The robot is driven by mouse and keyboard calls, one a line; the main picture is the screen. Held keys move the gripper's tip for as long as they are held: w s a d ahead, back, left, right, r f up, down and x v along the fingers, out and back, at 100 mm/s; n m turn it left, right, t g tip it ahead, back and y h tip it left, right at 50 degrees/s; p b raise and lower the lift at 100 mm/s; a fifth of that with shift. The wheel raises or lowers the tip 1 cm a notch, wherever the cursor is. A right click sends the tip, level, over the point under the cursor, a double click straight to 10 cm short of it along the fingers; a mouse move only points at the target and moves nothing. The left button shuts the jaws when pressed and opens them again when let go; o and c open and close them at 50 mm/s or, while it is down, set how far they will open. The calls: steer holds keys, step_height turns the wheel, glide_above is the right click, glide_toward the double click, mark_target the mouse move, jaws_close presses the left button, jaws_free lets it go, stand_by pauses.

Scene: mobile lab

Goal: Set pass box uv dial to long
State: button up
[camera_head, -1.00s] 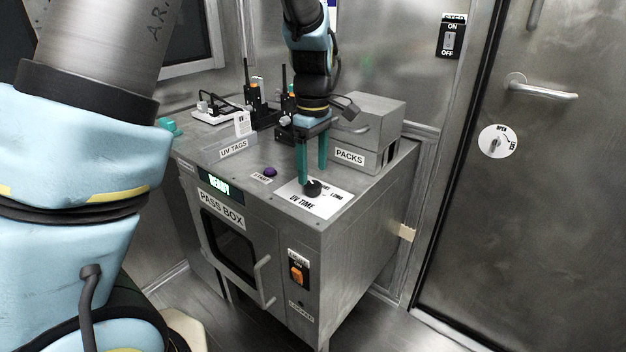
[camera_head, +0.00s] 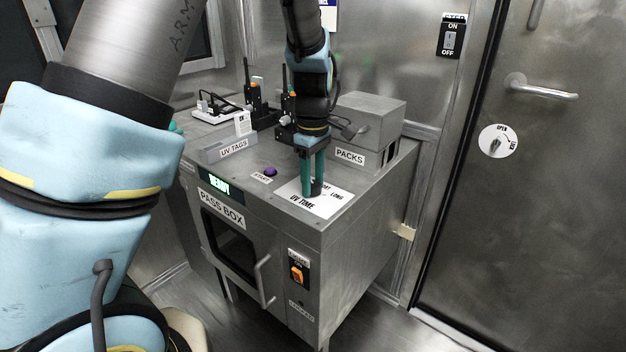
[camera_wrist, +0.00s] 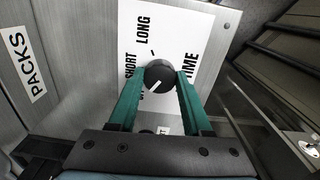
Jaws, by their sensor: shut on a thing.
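The UV time dial is a round black knob (camera_wrist: 158,76) on a white label plate (camera_head: 326,205) on top of the pass box (camera_head: 350,245). The plate carries the words SHORT, LONG and UV TIME. My gripper (camera_head: 313,190) points down with its teal fingers on either side of the knob and is shut on it. In the wrist view my gripper (camera_wrist: 160,75) holds the knob between its fingertips. A pale line on the knob slants toward the lower left there, not toward LONG. In the head view the fingers hide most of the knob.
A purple start button (camera_head: 270,171) and a lit green display (camera_head: 215,183) are near the dial. A grey PACKS box (camera_head: 370,125) stands behind right, and a UV TAGS holder (camera_head: 228,150) to the left. A metal door (camera_head: 540,220) is at right.

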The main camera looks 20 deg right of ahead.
jaws_close()
steer(key=shift+m, duration=0.4)
steer(key=m+p, duration=0.1)
steer(key=m, duration=0.3)
steer(key=m+p, duration=0.1)
steer(key=m, duration=0.5)
steer(key=m+p, duration=0.1)
steer(key=m, duration=0.2)
steer(key=shift+m, duration=0.3)
steer(key=m+p, duration=0.1)
steer(key=m, duration=0.2)
steer(key=shift+a+m, duration=0.1)
steer(key=shift+m, duration=0.2)
steer(key=m+p, duration=0.2)
steer(key=m, duration=0.3)
steer(key=shift+m, duration=0.4)
